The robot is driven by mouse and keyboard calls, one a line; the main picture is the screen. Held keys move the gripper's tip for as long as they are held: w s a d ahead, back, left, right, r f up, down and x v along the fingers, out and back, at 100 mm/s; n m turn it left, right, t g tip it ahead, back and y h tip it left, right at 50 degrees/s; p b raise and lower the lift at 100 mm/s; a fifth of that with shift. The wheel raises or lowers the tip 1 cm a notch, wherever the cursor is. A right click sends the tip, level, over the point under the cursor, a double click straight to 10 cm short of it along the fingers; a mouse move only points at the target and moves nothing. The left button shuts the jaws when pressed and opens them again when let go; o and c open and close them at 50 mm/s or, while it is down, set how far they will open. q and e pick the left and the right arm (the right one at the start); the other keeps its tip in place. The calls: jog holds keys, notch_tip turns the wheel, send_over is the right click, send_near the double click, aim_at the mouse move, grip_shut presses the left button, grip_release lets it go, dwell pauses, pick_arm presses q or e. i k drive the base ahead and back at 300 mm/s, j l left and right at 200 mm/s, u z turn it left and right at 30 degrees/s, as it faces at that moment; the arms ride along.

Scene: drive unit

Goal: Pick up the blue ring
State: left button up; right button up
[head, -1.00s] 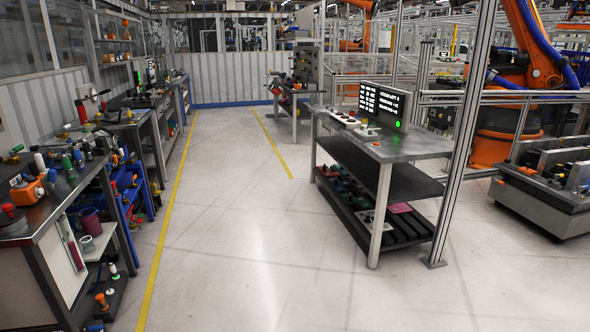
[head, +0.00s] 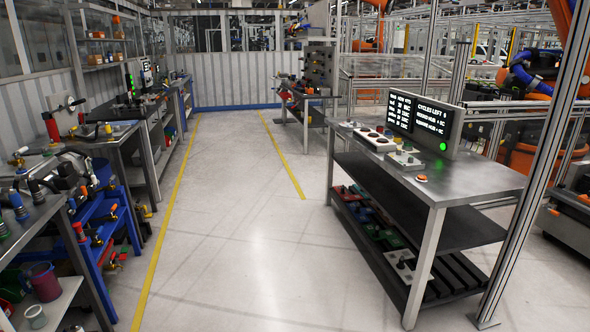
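I cannot make out a blue ring in the head view. The left workbench (head: 30,222) carries many small tools and parts, too small to tell apart at this distance. Blue bins (head: 98,222) stand beside it with mixed parts in them. The right workbench (head: 470,180) has a screen (head: 425,120), a white strip with round holes or buttons (head: 375,140) and an orange button (head: 422,178) on top. Its lower shelf holds several coloured parts, partly in shadow. Neither of my grippers is in view.
A clear floor aisle (head: 240,230) runs ahead between the benches, with yellow lines (head: 165,235) along it. Another bench (head: 305,92) stands farther back. A metal post (head: 535,160) rises beside the right workbench. A corrugated wall closes the far end.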

aim_at(388, 134)
jog(key=i, duration=1.65)
jog(key=i+z, duration=0.1)
jog(key=i, duration=0.75)
jog(key=i+j+z, duration=0.1)
jog(key=i, duration=0.7)
jog(key=j, duration=0.1)
